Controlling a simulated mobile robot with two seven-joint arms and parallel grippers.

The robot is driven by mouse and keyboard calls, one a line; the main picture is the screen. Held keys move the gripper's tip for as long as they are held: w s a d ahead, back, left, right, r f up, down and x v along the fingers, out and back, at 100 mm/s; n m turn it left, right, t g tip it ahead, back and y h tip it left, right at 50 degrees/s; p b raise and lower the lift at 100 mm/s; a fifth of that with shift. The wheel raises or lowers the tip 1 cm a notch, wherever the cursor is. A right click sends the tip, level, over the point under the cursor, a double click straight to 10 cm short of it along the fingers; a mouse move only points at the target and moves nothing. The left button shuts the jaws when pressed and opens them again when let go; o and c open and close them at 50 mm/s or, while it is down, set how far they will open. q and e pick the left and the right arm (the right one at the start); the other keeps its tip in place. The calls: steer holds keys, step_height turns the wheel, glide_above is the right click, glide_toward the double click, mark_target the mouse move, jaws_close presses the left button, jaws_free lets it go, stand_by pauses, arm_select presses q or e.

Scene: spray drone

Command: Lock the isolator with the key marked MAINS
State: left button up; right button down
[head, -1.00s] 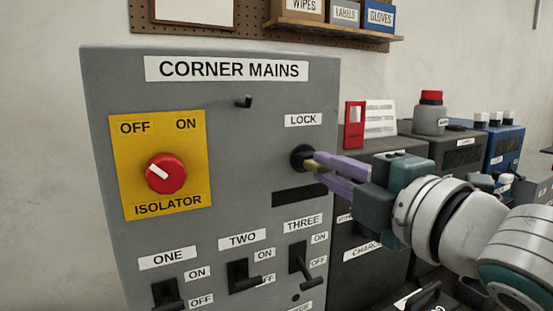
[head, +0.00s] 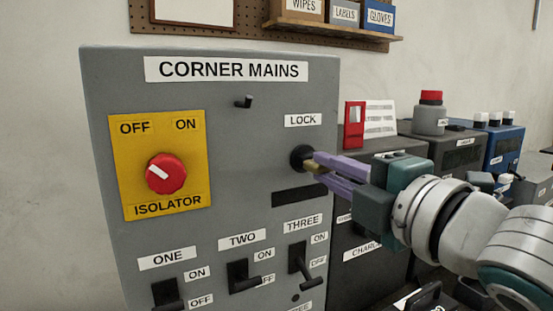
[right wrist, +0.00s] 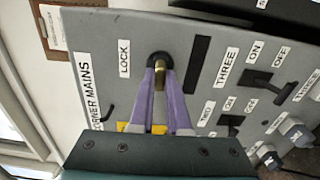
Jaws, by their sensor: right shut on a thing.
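The grey CORNER MAINS panel (head: 235,125) carries a yellow isolator plate (head: 127,165) with a red knob (head: 166,174); its white mark points up-left, toward OFF. The round black lock (head: 301,157) sits under the LOCK label. My right gripper (head: 316,166) has its purple fingers shut on a brass key (head: 311,165) at the lock. In the right wrist view the key (right wrist: 161,76) lines up with the lock (right wrist: 159,59); how deep it sits is unclear. No MAINS marking on the key is readable. My left gripper is out of view.
Switches ONE, TWO (head: 240,275) and THREE (head: 300,265) are low on the panel. A black peg (head: 243,102) sticks out above. Dark boxes, a red-capped bottle (head: 430,114) and a blue box (head: 500,145) stand at the right, behind my right arm.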

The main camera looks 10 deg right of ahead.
steer(key=shift+n+p, duration=1.1)
steer(key=shift+n, duration=6.2)
steer(key=shift+r+n+p, duration=0.15)
steer(key=shift+n+p, duration=0.25)
steer(key=shift+n, duration=0.5)
steer(key=c, duration=1.3)
jaws_free()
steer(key=shift+n, duration=0.3)
steer(key=o, duration=0.5)
